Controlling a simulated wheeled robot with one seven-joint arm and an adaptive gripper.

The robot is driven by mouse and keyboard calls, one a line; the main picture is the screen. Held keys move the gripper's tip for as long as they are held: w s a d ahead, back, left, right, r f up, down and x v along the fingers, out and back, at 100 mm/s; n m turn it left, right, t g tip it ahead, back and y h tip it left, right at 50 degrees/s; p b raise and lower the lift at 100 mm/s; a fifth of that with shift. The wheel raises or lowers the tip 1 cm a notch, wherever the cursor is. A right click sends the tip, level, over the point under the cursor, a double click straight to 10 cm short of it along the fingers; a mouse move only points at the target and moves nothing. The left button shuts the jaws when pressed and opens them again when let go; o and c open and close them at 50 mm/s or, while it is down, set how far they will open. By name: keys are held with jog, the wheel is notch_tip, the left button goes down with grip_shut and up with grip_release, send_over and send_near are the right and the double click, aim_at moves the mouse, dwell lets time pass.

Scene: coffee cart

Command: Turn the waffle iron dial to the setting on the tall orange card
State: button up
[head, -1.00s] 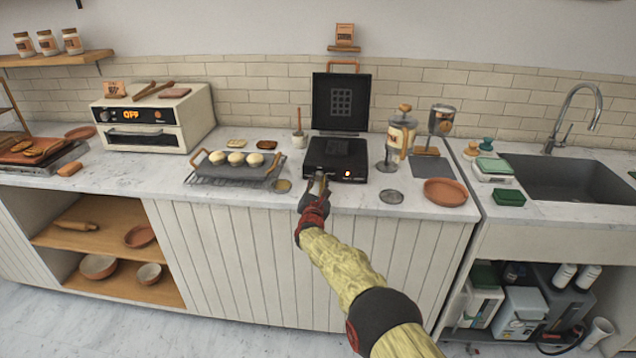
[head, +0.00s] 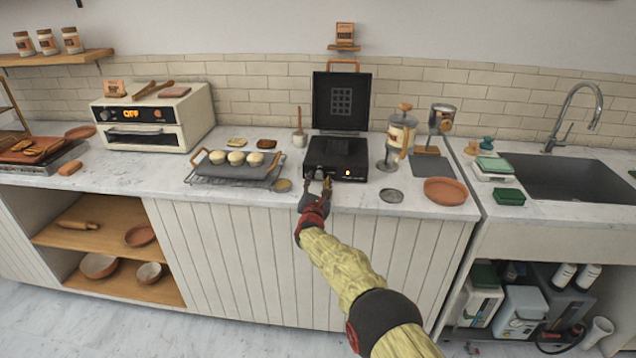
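The black waffle iron (head: 336,158) stands on the counter with its lid (head: 341,101) raised. An indicator light on its front glows orange. The dial (head: 318,175) is at the front left and is largely hidden by my gripper. My gripper (head: 317,183) is at the dial, its fingertips to either side of it. Whether they press on it is too small to tell. An upright orange card (head: 345,35) sits on a small wall ledge above the iron. Its printing is too small to read.
A rack with a grey tray of dough rounds (head: 236,158) stands left of the iron. A French press (head: 400,138), a metal disc (head: 391,196) and a terracotta plate (head: 445,191) are to the right. A toaster oven (head: 155,115) with a smaller orange card (head: 114,88) stands far left.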

notch_tip(320, 180, up, 10)
dwell(0.6)
